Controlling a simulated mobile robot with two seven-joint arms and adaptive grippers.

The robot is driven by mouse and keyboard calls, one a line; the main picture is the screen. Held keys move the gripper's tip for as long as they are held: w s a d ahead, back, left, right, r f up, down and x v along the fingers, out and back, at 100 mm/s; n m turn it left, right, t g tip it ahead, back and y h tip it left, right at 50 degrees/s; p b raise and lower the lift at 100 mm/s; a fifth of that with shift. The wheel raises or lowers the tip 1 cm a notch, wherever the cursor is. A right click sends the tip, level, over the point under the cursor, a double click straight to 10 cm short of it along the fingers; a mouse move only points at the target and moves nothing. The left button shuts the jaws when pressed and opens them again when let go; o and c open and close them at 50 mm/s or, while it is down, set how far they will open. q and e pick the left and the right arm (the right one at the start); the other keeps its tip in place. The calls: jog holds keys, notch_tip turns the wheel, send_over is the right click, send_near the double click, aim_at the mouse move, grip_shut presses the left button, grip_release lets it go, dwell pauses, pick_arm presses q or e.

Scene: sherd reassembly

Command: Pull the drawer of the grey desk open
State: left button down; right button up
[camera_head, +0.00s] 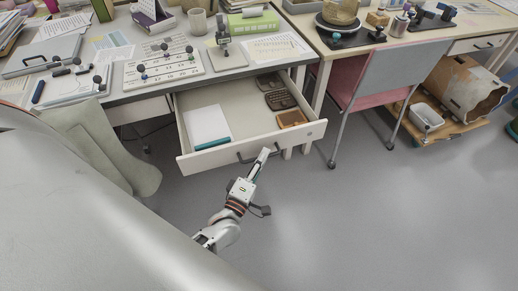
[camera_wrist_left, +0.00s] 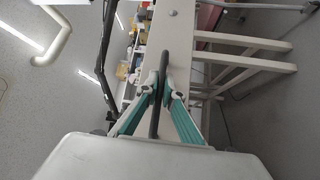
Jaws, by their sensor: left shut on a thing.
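The drawer (camera_head: 180,135) of the grey desk (camera_head: 148,92) stands well open in the head view. Its front panel faces me. My left gripper (camera_head: 263,156) is at the dark bar handle (camera_head: 243,160) on the drawer front. In the left wrist view, the teal-sided fingers of my left gripper (camera_wrist_left: 158,92) are shut on the handle (camera_wrist_left: 154,122), which runs between them. The gripper partly covers the handle in the head view. My right gripper is not in view.
Inside the drawer lie a white notepad (camera_head: 207,126), a brown box (camera_head: 292,118) and dark cases (camera_head: 280,100). A chair (camera_head: 392,75) stands to the right. A cardboard box (camera_head: 465,88) sits on a low wooden dolly. The floor before the drawer is clear.

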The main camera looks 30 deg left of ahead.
pick_arm(q)
jog(key=shift+s+d, duration=0.35)
jog(key=shift+d, duration=0.05)
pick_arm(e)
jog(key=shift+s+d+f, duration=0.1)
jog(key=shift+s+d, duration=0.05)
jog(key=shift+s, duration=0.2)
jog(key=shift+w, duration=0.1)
pick_arm(q)
jog(key=c, duration=2.2)
grip_release()
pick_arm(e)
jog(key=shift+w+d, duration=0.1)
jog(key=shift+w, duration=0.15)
